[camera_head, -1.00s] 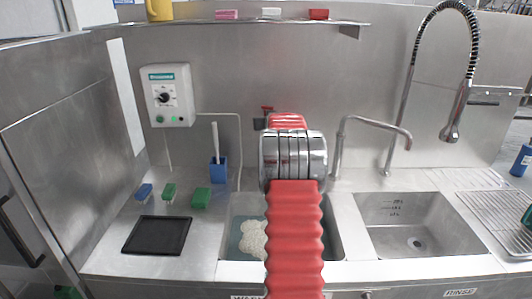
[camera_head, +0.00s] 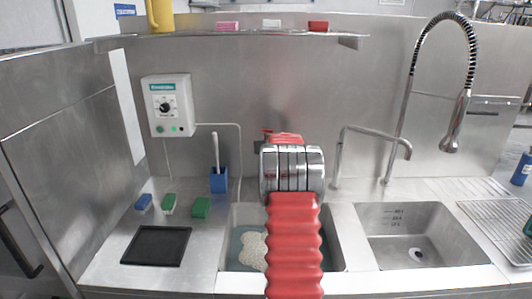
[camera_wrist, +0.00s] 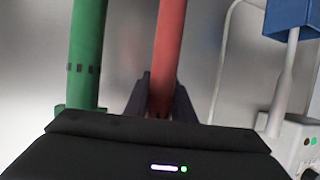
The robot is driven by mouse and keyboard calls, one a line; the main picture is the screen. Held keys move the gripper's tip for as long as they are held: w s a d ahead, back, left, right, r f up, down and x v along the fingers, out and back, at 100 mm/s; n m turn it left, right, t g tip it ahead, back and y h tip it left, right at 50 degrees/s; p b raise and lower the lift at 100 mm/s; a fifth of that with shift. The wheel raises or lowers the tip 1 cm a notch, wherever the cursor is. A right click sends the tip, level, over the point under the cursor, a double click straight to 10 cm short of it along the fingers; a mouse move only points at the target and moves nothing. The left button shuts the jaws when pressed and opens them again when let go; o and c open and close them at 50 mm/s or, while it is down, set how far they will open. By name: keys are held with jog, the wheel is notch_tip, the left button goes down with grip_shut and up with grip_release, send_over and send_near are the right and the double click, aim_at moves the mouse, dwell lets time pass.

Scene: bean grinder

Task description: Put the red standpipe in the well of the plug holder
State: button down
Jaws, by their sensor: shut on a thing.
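My gripper (camera_wrist: 160,100) is shut on the red standpipe (camera_wrist: 168,45) in the wrist view. The pipe runs from between the dark fingers to the top edge of the picture. A green upright tube (camera_wrist: 88,50) stands to its left, apart from it, with a row of dark marks around it. In the head view my own arm hides the gripper and most of what it holds. I cannot make out the plug holder or its well in either view.
A left sink (camera_head: 340,240) with a sponge-like pale mass (camera_head: 253,252) and a right sink (camera_head: 405,222) lie ahead. A wall control box (camera_head: 167,105), blue brush holder (camera_head: 219,180), black tray (camera_head: 157,245), tap (camera_head: 375,133) and spring hose (camera_head: 469,60) stand around. A shelf (camera_head: 200,36) runs above.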

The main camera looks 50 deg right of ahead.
jog(key=shift+f, duration=1.85)
jog(key=c, duration=1.5)
grip_release()
jog(key=shift+f, duration=0.1)
jog(key=v, duration=1.2)
